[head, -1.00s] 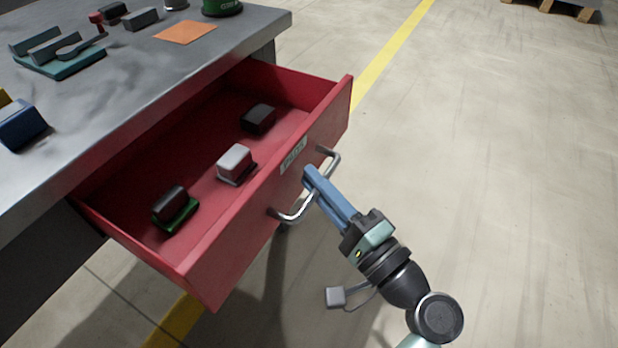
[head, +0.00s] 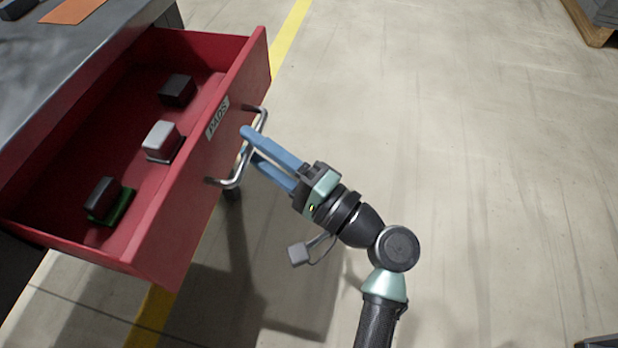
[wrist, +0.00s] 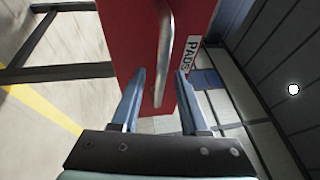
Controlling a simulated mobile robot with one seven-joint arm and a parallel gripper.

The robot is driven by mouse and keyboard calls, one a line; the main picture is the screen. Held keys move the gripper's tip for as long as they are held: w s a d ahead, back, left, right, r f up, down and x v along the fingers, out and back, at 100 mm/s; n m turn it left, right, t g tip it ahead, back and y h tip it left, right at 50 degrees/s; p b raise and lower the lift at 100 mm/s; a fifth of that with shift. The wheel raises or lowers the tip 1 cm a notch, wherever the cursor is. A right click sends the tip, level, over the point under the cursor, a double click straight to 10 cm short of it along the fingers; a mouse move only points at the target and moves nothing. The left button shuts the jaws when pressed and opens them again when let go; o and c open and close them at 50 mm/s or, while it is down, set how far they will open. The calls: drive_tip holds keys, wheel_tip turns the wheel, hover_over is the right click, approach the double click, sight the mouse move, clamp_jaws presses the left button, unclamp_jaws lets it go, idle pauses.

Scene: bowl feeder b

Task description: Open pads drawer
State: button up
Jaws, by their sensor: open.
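The red pads drawer (head: 193,185) stands pulled out of the grey bench, with a "PADS" label (head: 217,119) on its front. Its metal bar handle (head: 237,176) sticks out from the front. Inside lie a black block, a light grey block (head: 161,138) and a dark block on a green base. My gripper (head: 250,143) is open with its blue fingers at the handle. In the wrist view the handle (wrist: 165,50) runs between the two spread fingers, and the drawer front (wrist: 130,35) is just beyond them. I cannot tell whether a finger touches the bar.
The grey bench top (head: 75,75) is at the upper left, with an orange sheet (head: 73,10) on it. A pallet (head: 590,25) stands at the far upper right. The floor right of the drawer is clear, with a yellow line (head: 290,37) across it.

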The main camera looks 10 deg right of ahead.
drive_tip(key=p+v, duration=0.2)
drive_tip(key=v, duration=0.9)
drive_tip(key=shift+s+d, duration=0.15)
drive_tip(key=shift+d, duration=0.05)
